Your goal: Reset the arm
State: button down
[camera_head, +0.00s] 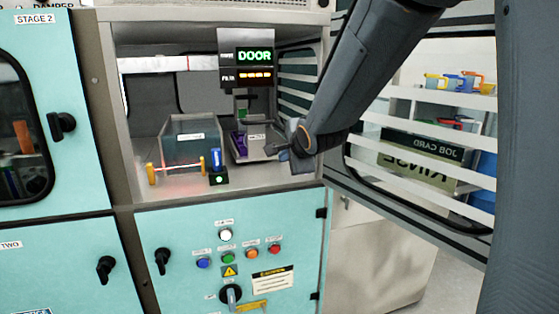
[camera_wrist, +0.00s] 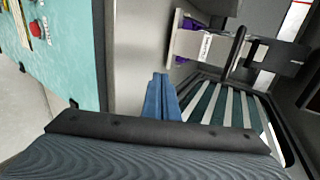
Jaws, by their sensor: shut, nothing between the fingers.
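My arm (camera_head: 360,75) comes down from the top right of the head view, in front of the open chamber. My gripper (camera_head: 278,149) points left at the right side of the chamber opening, in front of a metal fixture with a white label (camera_head: 255,141). In the wrist view the blue fingers (camera_wrist: 160,84) lie together, shut with nothing between them. The fixture, with purple parts, also shows in the wrist view (camera_wrist: 190,45), beyond the fingertips and apart from them.
A clear tank (camera_head: 190,135), a rack with yellow ends (camera_head: 178,170) and a blue-topped device (camera_head: 216,165) stand on the chamber floor. The open slatted door (camera_head: 400,190) is at the right. A teal button panel (camera_head: 180,270) is below. The DOOR display (camera_head: 254,56) hangs above.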

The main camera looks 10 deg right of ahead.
jog(key=s+f+n+g, duration=0.3)
jog(key=s+f+n, duration=0.2)
jog(key=s, duration=0.5)
jog(key=s+d+f+n+g, duration=0.1)
jog(key=s+f+n+g, duration=0.3)
jog(key=s+f+n, duration=0.2)
jog(key=s+f+n+g+h, duration=0.1)
jog(key=s+f+n+g, duration=0.3)
jog(key=s, duration=1)
notch_tip(320, 180, down, 5)
jog(key=shift+d+r+n, duration=0.2)
jog(key=shift+d+n, duration=0.05)
jog(key=shift+n, duration=0.85)
